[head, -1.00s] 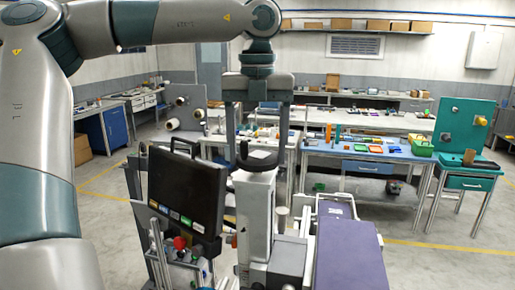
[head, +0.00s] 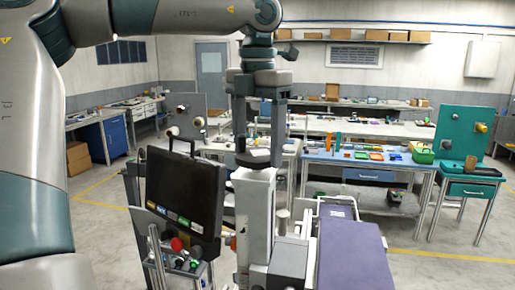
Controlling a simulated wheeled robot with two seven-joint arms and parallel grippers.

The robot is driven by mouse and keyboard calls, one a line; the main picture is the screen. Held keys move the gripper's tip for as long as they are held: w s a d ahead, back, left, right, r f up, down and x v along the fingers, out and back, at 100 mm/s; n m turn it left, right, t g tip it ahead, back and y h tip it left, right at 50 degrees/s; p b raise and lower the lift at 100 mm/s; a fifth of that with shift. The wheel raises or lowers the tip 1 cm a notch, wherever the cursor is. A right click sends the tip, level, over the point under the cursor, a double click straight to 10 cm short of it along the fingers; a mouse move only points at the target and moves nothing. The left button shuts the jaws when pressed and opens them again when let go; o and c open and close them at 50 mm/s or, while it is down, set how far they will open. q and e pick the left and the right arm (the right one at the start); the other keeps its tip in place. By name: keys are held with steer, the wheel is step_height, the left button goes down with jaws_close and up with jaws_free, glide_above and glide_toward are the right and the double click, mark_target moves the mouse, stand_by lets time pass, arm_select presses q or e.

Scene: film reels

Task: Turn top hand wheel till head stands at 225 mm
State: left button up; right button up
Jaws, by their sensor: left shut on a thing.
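The top hand wheel (head: 253,160) is a dark disc lying flat on top of a pale upright column (head: 254,205). My left gripper (head: 259,150) points straight down over it. Its two fingers are drawn in and shut on the wheel, one at each side. The fingers and wrist partly hide the wheel, and its crank handle cannot be made out. A grey block (head: 288,258) stands at the column's lower right; I cannot tell whether it is the head. No height scale can be read. My right gripper is out of view.
A dark panel (head: 183,195) with coloured labels stands close left of the column, above a red knob (head: 176,244). A purple-topped bed (head: 350,255) lies to the right. Behind are a blue bench (head: 365,165) with small items and a green board (head: 463,128).

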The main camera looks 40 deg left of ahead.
arm_select(q)
steer(key=shift+r+m, duration=0.1)
steer(key=shift+m, duration=1.2)
steer(key=o, duration=1.1)
steer(key=shift+c, duration=0.2)
